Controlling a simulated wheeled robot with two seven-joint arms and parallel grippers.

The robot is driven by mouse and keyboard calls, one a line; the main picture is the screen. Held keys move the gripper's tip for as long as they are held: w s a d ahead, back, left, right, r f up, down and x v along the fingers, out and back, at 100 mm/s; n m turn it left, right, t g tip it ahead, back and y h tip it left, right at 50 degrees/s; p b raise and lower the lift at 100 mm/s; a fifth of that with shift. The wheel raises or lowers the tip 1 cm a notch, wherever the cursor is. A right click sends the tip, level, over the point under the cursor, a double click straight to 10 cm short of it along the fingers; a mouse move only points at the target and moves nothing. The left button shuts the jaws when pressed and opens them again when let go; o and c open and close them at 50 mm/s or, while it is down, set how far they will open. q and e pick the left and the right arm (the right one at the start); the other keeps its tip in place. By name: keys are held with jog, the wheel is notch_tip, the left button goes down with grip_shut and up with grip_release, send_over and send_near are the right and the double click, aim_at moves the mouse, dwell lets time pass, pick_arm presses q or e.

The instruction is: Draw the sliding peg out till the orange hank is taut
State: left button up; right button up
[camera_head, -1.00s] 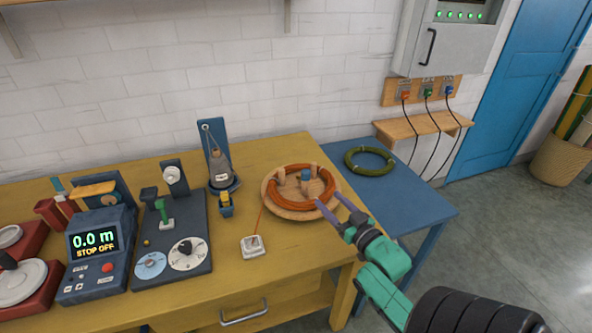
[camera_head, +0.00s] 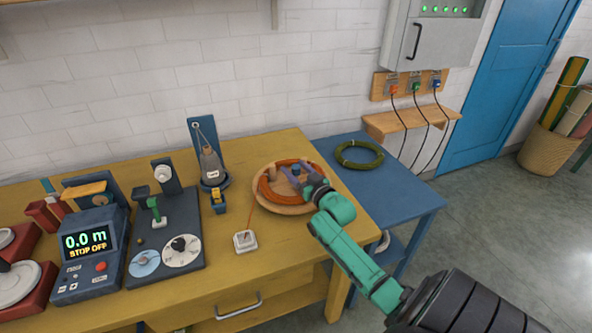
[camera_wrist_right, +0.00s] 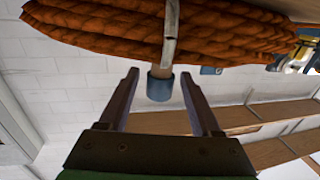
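The orange hank (camera_head: 266,187) lies as a ring in a round wooden dish (camera_head: 267,204) on the yellow bench. In the right wrist view the hank (camera_wrist_right: 100,30) fills the top as thick orange strands. My right gripper (camera_head: 293,171) is over the dish and hides part of the hank. In the wrist view its two fingers (camera_wrist_right: 160,76) stand apart, one on each side of the blue cap, with gaps visible. My left gripper is not in view.
A green coil (camera_head: 359,154) lies on the blue side table (camera_head: 400,190). A small white block (camera_head: 245,241) stands in front of the dish, with a thin orange strand near it. A weight on a blue stand (camera_head: 209,165) and a display reading 0.0 m (camera_head: 87,241) are to the left.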

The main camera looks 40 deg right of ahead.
aim_at(296, 173)
grip_shut()
jog(key=shift+s+a+r+p, duration=0.1)
jog(key=shift+s+p, duration=0.15)
jog(key=shift+p, duration=0.1)
jog(key=s+p, duration=0.1)
jog(key=s, duration=0.1)
jog(key=s+a+p, duration=0.1)
jog(key=p, duration=0.1)
jog(key=shift+s+a, duration=0.15)
jog(key=shift+s, duration=0.35)
jog(key=shift+o, duration=1)
grip_release()
jog(key=s+a+b, duration=0.1)
jog(key=s+a, duration=0.1)
jog(key=s, duration=1.2)
jog(key=shift+s, duration=0.2)
